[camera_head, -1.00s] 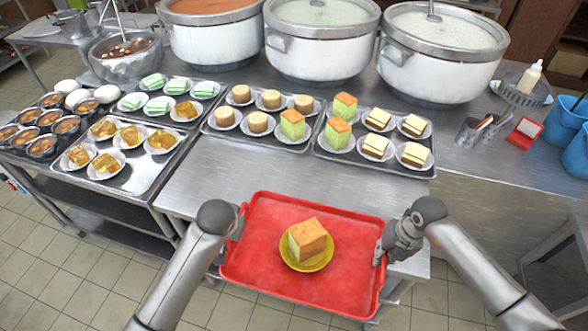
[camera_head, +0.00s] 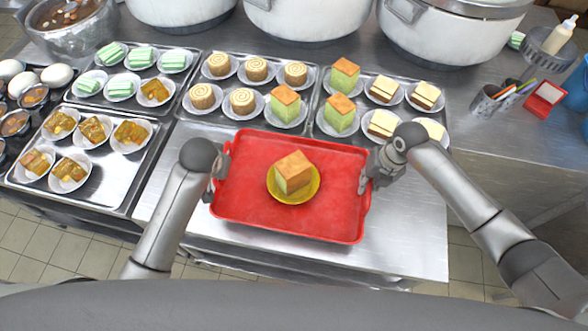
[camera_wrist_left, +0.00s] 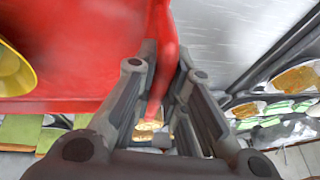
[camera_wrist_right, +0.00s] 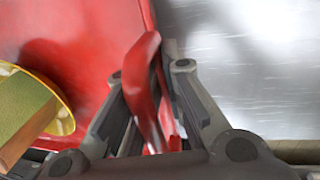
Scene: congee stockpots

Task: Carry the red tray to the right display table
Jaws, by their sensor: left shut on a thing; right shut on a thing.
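The red tray (camera_head: 340,215) is over the bare steel table top, and I cannot tell whether it touches it. A yellow plate (camera_head: 292,196) with a green-and-brown cake block (camera_head: 293,172) stands on the tray near its middle. My left gripper (camera_head: 222,165) is shut on the tray's left edge; the red rim (camera_wrist_left: 164,60) runs between its fingers in the left wrist view. My right gripper (camera_head: 365,180) is shut on the tray's right edge; the rim (camera_wrist_right: 145,85) shows between its fingers in the right wrist view.
Steel trays of small cakes on plates (camera_head: 250,85) stand just behind the red tray. Large stockpots (camera_head: 310,18) stand farther back. A pen holder (camera_head: 487,103) and a red-and-white stand (camera_head: 543,97) are at the right. Bare steel counter (camera_head: 412,235) lies right of the tray.

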